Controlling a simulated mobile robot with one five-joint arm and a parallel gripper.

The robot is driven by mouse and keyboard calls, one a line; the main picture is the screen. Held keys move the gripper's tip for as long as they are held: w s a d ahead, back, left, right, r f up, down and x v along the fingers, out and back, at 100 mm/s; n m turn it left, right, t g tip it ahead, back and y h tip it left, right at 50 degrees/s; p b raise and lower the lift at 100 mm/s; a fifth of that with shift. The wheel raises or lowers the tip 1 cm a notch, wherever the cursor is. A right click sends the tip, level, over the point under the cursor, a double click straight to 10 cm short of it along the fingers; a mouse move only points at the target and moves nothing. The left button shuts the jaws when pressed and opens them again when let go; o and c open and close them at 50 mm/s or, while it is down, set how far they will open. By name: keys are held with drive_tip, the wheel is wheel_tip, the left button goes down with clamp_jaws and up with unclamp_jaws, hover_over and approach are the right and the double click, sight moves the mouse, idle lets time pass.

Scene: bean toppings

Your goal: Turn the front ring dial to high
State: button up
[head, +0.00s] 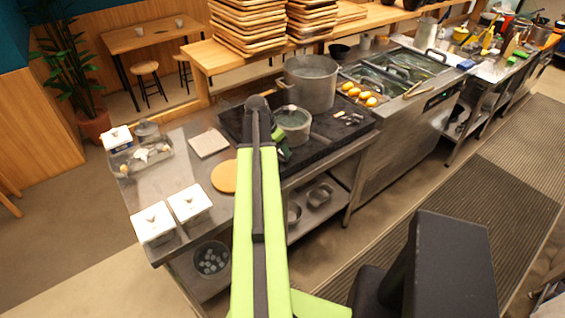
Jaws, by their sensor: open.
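The black cooktop (340,140) sits on the steel counter, beyond my green arm. My gripper (283,150) is at the cooktop's front edge, just below the smaller pot, partly hidden by my arm. It is open, and I see nothing held in it. I cannot make out the front ring dial or its setting; my arm and gripper cover part of the front edge. Small pale items (350,119) lie on the cooktop's right.
White lidded boxes (153,223), a round wooden board (224,176) and a pale square board (209,143) are left of my arm. Yellow-orange items (359,93) are beside the cold wells at right. A lower shelf (325,205) holds metal pans. Floor in front is open.

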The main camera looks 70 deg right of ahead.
sight(282, 155)
drive_tip(key=b+x, duration=0.2)
drive_tip(key=x, duration=0.2)
drive_tip(key=shift+a, duration=0.1)
drive_tip(key=shift+r, duration=0.15)
drive_tip(key=shift+c, duration=0.3)
